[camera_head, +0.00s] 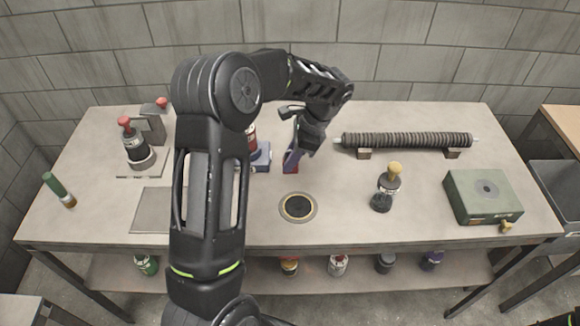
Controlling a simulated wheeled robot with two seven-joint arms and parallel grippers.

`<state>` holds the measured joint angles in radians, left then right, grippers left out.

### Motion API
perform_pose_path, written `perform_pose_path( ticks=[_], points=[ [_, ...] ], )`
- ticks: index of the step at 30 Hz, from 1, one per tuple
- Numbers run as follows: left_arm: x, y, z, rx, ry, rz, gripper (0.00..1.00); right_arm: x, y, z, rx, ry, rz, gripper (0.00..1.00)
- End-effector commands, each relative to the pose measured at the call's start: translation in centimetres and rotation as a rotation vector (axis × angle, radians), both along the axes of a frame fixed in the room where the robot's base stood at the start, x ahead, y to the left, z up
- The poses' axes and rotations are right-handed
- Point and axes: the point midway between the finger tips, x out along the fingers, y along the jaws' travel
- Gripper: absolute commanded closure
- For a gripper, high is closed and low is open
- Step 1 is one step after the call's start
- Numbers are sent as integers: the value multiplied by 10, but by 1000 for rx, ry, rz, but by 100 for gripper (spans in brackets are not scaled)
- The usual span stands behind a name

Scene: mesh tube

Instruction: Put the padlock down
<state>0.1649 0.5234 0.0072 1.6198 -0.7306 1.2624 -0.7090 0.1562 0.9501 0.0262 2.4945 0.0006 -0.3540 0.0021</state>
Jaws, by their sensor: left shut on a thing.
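My left gripper (298,154) points down over the middle of the table, behind the round ring in the tabletop. It is shut on a small dark purple and red thing (291,161), which I take to be the padlock. The fingers hide part of it, and I cannot tell whether it touches the tabletop.
A dark ring (298,207) lies in the table (340,225). A ribbed tube (405,140) rests on blocks at the back right. A yellow-topped black bottle (384,190) and a green box (482,195) stand right. A red-topped device (137,148) stands left. My left arm hides the left middle.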

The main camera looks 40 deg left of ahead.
Motion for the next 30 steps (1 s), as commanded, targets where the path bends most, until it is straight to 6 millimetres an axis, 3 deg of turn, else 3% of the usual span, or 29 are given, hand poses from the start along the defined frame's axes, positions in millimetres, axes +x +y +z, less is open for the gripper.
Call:
perform_pose_path(
  ticks=[7, 19, 20, 27, 30],
  points=[
    [-1, 0, -31, -1, 3, -1, 100, -1, 0, 5, -1, 1, -1, 64],
    [0, 0, -37, 0, 2, -1, 100, 0, 0, 2, -1, 1, -1, 64],
    [0, 0, -37, -1, 1, -1, 79, 0, 0, 2, -1, 1, -1, 64],
    [0, 0, -36, -1, 1, -1, 59, 0, 0, 3, -1, 1, -1, 64],
    [0, 0, -36, -1, 1, -1, 59, 0, 0, 3, -1, 1, -1, 64]
  ],
)
